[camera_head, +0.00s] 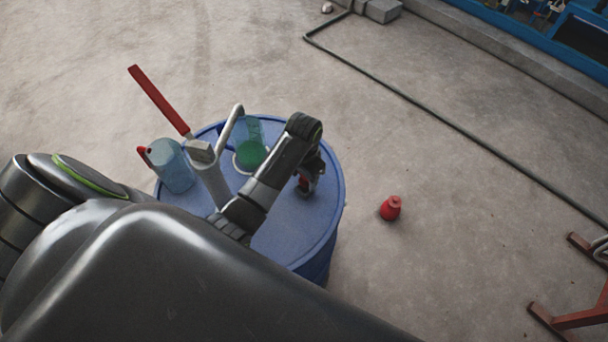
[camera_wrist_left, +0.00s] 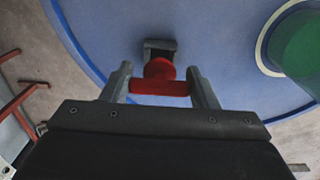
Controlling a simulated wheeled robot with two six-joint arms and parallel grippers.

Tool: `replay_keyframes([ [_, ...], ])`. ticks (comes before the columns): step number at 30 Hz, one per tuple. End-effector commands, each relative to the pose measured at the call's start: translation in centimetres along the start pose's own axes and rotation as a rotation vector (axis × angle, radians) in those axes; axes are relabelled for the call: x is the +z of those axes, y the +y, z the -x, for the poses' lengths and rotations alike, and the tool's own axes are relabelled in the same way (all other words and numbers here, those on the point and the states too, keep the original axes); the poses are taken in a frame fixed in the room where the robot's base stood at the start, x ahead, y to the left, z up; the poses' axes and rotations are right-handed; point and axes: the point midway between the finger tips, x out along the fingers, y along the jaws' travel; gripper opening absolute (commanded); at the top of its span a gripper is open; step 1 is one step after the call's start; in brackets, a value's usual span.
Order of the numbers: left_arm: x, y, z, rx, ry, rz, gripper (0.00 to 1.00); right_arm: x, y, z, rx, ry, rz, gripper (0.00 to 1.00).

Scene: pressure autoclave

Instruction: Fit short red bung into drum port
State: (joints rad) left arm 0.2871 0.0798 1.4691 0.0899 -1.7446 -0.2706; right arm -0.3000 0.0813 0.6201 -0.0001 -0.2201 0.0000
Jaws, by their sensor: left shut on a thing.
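My left gripper (camera_head: 308,186) is over the right part of the blue drum's top (camera_head: 283,232). In the left wrist view its two fingers (camera_wrist_left: 160,90) are shut on the short red bung (camera_wrist_left: 160,86), which has a rounded knob and a wider bar-like part. A small grey squarish piece (camera_wrist_left: 159,46) shows just beyond the bung, against the blue drum top. I cannot tell whether it is the port, nor whether the bung touches the drum. My right gripper is not in view.
On the drum stand a grey pump with a red lever (camera_head: 158,100), a clear blue jug (camera_head: 171,168) and a clear vessel with green contents (camera_head: 250,152). A red bottle-shaped object (camera_head: 390,208) sits on the floor right of the drum. Orange-red framing (camera_head: 575,318) stands at lower right.

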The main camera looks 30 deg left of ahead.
Motion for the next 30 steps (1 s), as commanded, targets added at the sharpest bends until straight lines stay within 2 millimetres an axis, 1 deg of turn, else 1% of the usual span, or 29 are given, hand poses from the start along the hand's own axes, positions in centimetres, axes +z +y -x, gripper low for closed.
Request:
replay_keyframes([
  [30,0.0,0.0,-2.6,0.0,-0.001,0.0,0.32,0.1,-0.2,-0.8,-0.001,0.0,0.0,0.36],
])
